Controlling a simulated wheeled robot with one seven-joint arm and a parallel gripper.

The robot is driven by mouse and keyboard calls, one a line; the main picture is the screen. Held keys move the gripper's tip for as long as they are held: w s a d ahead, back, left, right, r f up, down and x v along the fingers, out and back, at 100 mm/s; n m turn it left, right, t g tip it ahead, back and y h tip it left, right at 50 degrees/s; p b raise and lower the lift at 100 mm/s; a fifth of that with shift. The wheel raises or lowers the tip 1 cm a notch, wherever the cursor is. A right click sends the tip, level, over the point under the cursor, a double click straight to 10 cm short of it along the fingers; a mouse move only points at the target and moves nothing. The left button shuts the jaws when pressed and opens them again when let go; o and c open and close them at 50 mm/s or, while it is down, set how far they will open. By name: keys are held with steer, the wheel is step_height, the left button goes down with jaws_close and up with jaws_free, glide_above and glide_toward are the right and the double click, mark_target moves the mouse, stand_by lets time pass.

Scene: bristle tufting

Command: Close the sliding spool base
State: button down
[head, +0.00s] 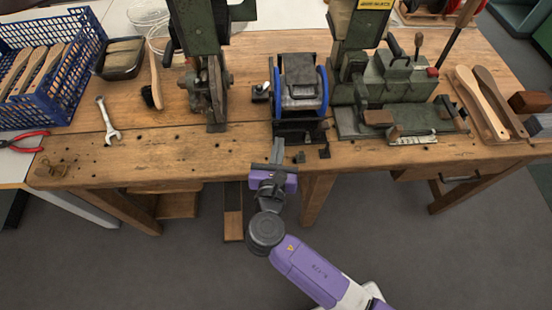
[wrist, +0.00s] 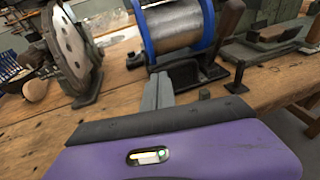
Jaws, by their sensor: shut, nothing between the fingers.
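The spool (head: 302,92) has blue flanges and sits in a dark base (head: 301,131) near the bench's front edge. In the wrist view the spool (wrist: 178,25) is wound with grey wire, and part of its dark base (wrist: 204,74) shows below it. My gripper (head: 277,148) is shut and empty at the front edge, just in front of the base's left side. In the wrist view its fingers (wrist: 158,90) point towards the base. I cannot tell whether they touch it. How far the base is slid out is unclear.
A green machine with a round disc (head: 211,88) stands left of the spool. Another green machine (head: 397,80) stands close on its right. A wrench (head: 107,120) and a blue crate (head: 50,65) are at the left. Wooden handles (head: 482,102) lie at the right.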

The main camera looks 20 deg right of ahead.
steer(key=shift+x, duration=1)
steer(key=w+d+b, duration=0.1)
steer(key=w+d, duration=0.1)
steer(key=w, duration=0.4)
steer(key=w+d+b, duration=0.1)
steer(key=w, duration=0.4)
steer(key=w+d+b, duration=0.1)
steer(key=w+d, duration=0.1)
steer(key=w, duration=0.4)
steer(key=shift+w+d, duration=0.35)
steer(key=shift+d, duration=0.05)
steer(key=shift+w+d+r, duration=0.15)
steer(key=shift+w, duration=0.15)
